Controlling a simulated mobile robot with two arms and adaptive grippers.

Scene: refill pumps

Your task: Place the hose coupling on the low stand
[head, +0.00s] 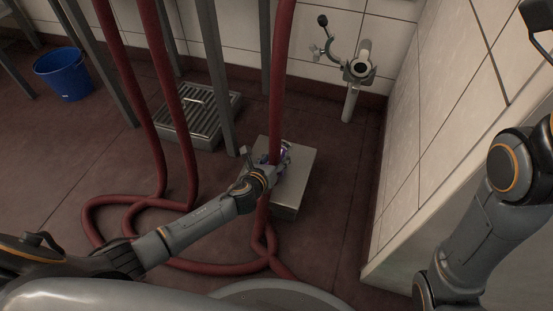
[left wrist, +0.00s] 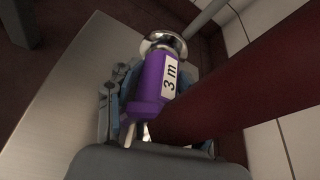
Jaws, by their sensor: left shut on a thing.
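The hose coupling (left wrist: 154,78) is purple with a white "3 m" label and a shiny metal end. My left gripper (left wrist: 130,105) is shut on it. In the head view only a little purple of the coupling (head: 285,152) shows at my left gripper (head: 274,167), partly hidden by the red hose. The low stand (head: 298,165) is a pale metal block on the floor; its top also shows in the wrist view (left wrist: 75,85). The coupling is over the stand's top in the picture; I cannot tell if they touch. Dark parts at the upper right edge may be my right gripper.
A thick red hose (head: 283,70) hangs in front of the stand, and more hose lies looped on the floor. Grey posts (head: 213,75) stand to the left. A floor grate (head: 200,115), a blue bucket (head: 64,75) and a wall pipe fitting (head: 358,68) are farther back.

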